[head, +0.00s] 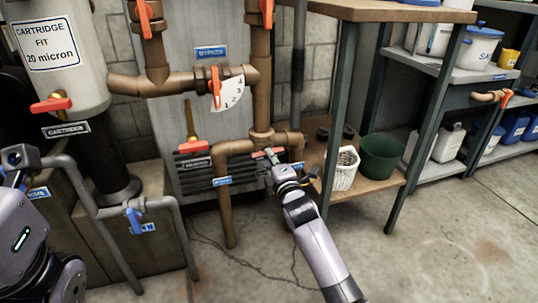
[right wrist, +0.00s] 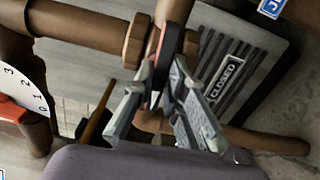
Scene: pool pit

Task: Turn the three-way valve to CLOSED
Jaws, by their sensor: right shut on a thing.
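The three-way valve (head: 262,138) sits in the brown pipework, and its handle (head: 268,152) is a small red and dark lever. My right gripper (head: 268,163) reaches it from the lower right. In the right wrist view its grey fingers (right wrist: 158,100) are shut on the lever (right wrist: 159,62), beside a brown pipe. A black CLOSED label (right wrist: 224,80) is on the slatted grey panel to the right of the fingers. The fingers hide part of the lever, so its exact angle is unclear. Part of my left arm shows at the left edge; its fingertips do not show.
A white dial with a red pointer (head: 216,88) is above the valve. Other red handles (head: 50,105) are on nearby pipes. A wooden bench (head: 375,10) with a white basket (head: 343,168) and green bucket (head: 380,158) stands right. Front floor is clear.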

